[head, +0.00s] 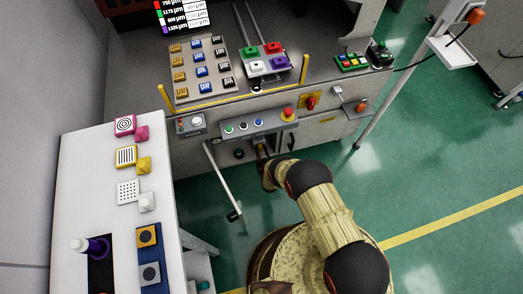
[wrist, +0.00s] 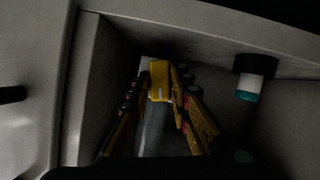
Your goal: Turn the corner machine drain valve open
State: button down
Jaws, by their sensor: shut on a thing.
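The drain valve shows in the wrist view as a grey lever with a yellow end (wrist: 159,78), inside a dark recess of the machine. My gripper (wrist: 162,98) has one finger on each side of this lever and is shut on it. In the head view my arm reaches to the machine front below the control panel, and my gripper (head: 262,152) is small and partly hidden there. The valve itself cannot be made out in the head view. The valve's body and pipe are lost in shadow.
A dark fitting with a white and teal end (wrist: 247,78) hangs right of the gripper in the recess. The button panel (head: 258,124) is just above my gripper. A pale bar (head: 222,180) slants down to its left. A white table (head: 85,190) stands left; green floor lies right.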

jog(key=shift+m+y, duration=0.8)
jog(key=shift+m, duration=0.3)
jog(key=c, duration=1.7)
grip_release()
jog(key=shift+c, duration=0.2)
jog(key=shift+o, duration=0.5)
jog(key=shift+d, duration=0.1)
jog(key=shift+s+g, duration=0.1)
jog(key=shift+g, duration=0.2)
jog(key=v, duration=1.1)
jog(key=shift+s+r, duration=0.15)
jog(key=shift+s, duration=0.2)
